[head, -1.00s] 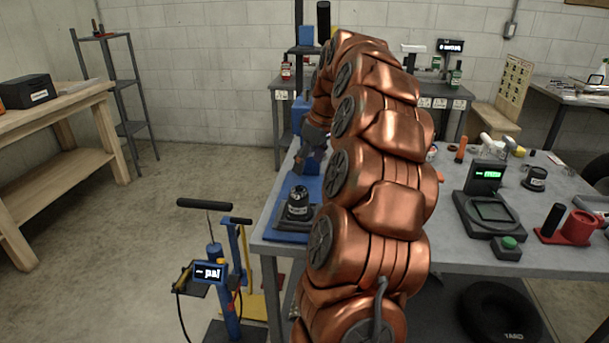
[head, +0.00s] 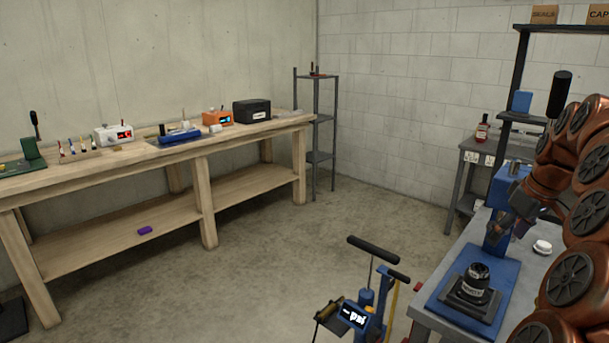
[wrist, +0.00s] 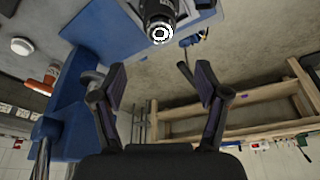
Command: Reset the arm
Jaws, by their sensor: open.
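My copper-coloured arm fills the right edge of the head view. My gripper (wrist: 160,92) is seen from above its base in the wrist view, its two dark fingers spread apart with nothing between them. In the head view the gripper end (head: 518,215) is small and partly hidden, near the blue press (head: 500,195) on the grey table. A black cylindrical part (head: 476,280) sits on the press's blue base plate (head: 446,294). It also shows in the wrist view (wrist: 160,12), beyond the fingertips and apart from them.
A wooden workbench (head: 205,215) with several devices on top stands along the left wall. A purple block (head: 145,230) lies on its lower shelf. The floor between is clear.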

